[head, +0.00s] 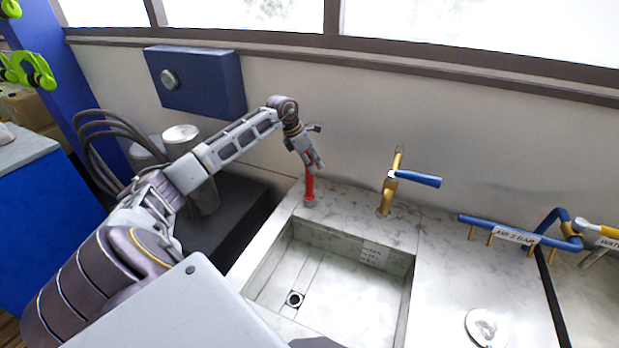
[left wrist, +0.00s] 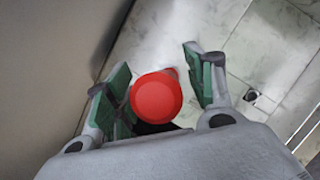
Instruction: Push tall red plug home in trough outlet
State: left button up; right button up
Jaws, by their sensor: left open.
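The tall red plug (head: 309,187) stands upright on the back left ledge of the trough, in a small grey base. Its round red top (left wrist: 156,97) shows in the left wrist view. My left gripper (head: 316,164) is just above and around the top of the plug. In the left wrist view the open fingers (left wrist: 160,85) stand on either side of the red top, with a gap visible on the right side. The trough outlet (head: 294,299) is a dark round hole in the floor of the stone trough (head: 412,290); it also shows in the left wrist view (left wrist: 250,95). My right gripper is not seen.
A brass tap (head: 387,195) with a blue handle stands on the ledge right of the plug. A blue pipe (head: 490,226) with a label runs further right. A white disc (head: 487,327) lies on the right counter. The trough's inside is clear.

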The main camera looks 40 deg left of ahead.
pick_arm(q)
jog(key=shift+x, duration=1.2)
jog(key=shift+c, duration=0.2)
grip_shut()
